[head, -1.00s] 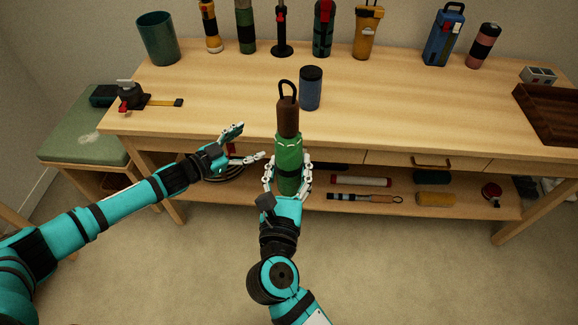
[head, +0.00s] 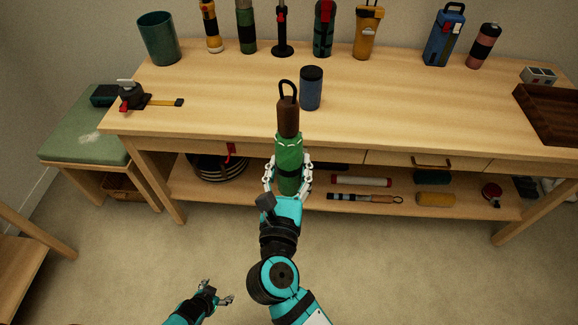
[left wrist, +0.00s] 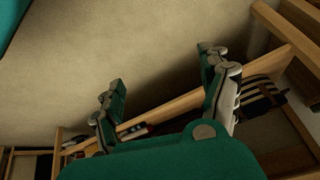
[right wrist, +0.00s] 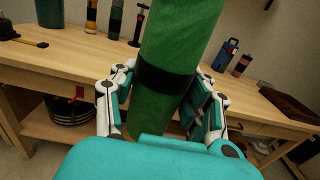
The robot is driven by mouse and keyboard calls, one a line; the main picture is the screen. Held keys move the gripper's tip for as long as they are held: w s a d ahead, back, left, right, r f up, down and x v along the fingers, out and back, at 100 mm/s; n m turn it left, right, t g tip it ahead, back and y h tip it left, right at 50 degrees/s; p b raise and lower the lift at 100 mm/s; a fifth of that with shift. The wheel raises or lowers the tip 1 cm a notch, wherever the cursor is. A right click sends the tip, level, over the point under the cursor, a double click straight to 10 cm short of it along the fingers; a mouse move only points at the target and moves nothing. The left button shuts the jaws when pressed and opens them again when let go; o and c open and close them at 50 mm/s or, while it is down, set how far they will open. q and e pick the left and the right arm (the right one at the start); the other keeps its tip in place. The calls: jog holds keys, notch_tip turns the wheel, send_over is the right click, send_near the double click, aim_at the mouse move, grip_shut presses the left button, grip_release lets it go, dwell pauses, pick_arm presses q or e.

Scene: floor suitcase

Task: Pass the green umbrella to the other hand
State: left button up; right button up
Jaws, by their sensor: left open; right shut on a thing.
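The green umbrella (head: 288,152) has a brown handle with a black loop at its top and a dark strap around its body. My right gripper (head: 288,178) is shut on its lower part and holds it upright in front of the bench's front edge. In the right wrist view the umbrella (right wrist: 178,50) stands between both fingers of the right gripper (right wrist: 163,105). My left gripper (head: 219,297) is low over the floor at the bottom of the head view, apart from the umbrella. In the left wrist view the left gripper (left wrist: 165,85) is open and empty.
A wooden tray (head: 550,115) is at right. The lower shelf (head: 320,200) holds several items. The floor (head: 400,270) in front is clear.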

pick_arm(q)
jog(key=s+d+f+g, duration=0.1)
jog(key=s+f+g, duration=0.1)
jog(key=s, duration=1)
jog(key=s+d+f+n+g, duration=0.1)
jog(key=s+f+g, duration=0.2)
jog(key=s, duration=0.9)
jog(key=shift+d+f+y, duration=0.2)
jog(key=shift+f+y, duration=0.2)
jog(key=shift+f, duration=0.35)
